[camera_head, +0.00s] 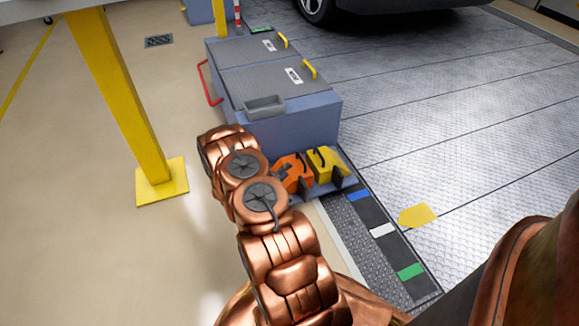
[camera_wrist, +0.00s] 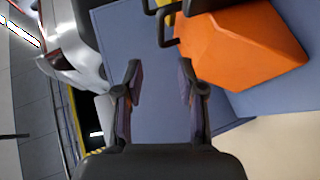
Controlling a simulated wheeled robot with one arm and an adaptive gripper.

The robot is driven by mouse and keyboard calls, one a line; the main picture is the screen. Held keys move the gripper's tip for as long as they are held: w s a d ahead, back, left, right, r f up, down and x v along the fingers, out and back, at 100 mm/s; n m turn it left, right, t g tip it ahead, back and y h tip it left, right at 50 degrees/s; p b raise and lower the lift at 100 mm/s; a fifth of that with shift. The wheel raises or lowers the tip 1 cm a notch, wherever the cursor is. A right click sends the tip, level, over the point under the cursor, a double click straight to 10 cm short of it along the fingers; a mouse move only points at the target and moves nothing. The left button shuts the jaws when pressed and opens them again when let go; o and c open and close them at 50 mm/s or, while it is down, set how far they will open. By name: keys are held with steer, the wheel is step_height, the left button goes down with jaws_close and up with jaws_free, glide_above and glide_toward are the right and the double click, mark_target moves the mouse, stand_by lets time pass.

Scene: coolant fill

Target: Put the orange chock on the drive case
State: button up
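The orange chock (camera_head: 291,173) sits on a low ledge at the front of a blue-grey case (camera_head: 305,122), beside a yellow chock (camera_head: 328,166). The case has grey lids; I cannot tell from any label whether it is the drive case. In the wrist view the orange chock (camera_wrist: 245,45) fills the upper right, with its dark handle loop towards the middle. My gripper (camera_wrist: 160,75) is open and empty. Its fingers point towards the handle, which lies a little ahead of them, apart from both. In the head view my arm hides the gripper.
A yellow post (camera_head: 122,95) with a foot plate (camera_head: 162,182) stands left of the case. A red handle (camera_head: 207,83) sticks out of the case's left side. A strip with blue, white and green marks (camera_head: 375,225) runs right of the ledge. A car (camera_head: 375,5) stands behind.

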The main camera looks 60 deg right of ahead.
steer(key=w+a+r+t+y, duration=0.2)
steer(key=w+a+r+y, duration=0.15)
steer(key=w+a, duration=0.4)
steer(key=w+a+r+t+y, duration=0.2)
steer(key=w+a+r+y, duration=0.15)
steer(key=w+a, duration=0.35)
steer(key=w+a+r+y, duration=0.1)
steer(key=a+r+y, duration=0.2)
steer(key=a+r, duration=0.5)
steer(key=a+r+y, duration=0.3)
steer(key=a+r, duration=0.2)
steer(key=a, duration=0.7)
steer(key=s+a+r+n+g+y, duration=0.1)
steer(key=s+a+r+g+y, duration=0.1)
steer(key=s+a+r, duration=0.45)
steer(key=s+a+r+n+g+y, duration=0.1)
steer(key=s+a+r, duration=0.3)
steer(key=s+a, duration=0.45)
steer(key=s+r+g, duration=0.2)
steer(key=s+r, duration=0.1)
steer(key=s, duration=1)
steer(key=s+r+g+h, duration=0.1)
steer(key=s+r+g, duration=0.2)
steer(key=s, duration=1)
steer(key=shift+d+r, duration=0.35)
steer(key=shift+r, duration=0.35)
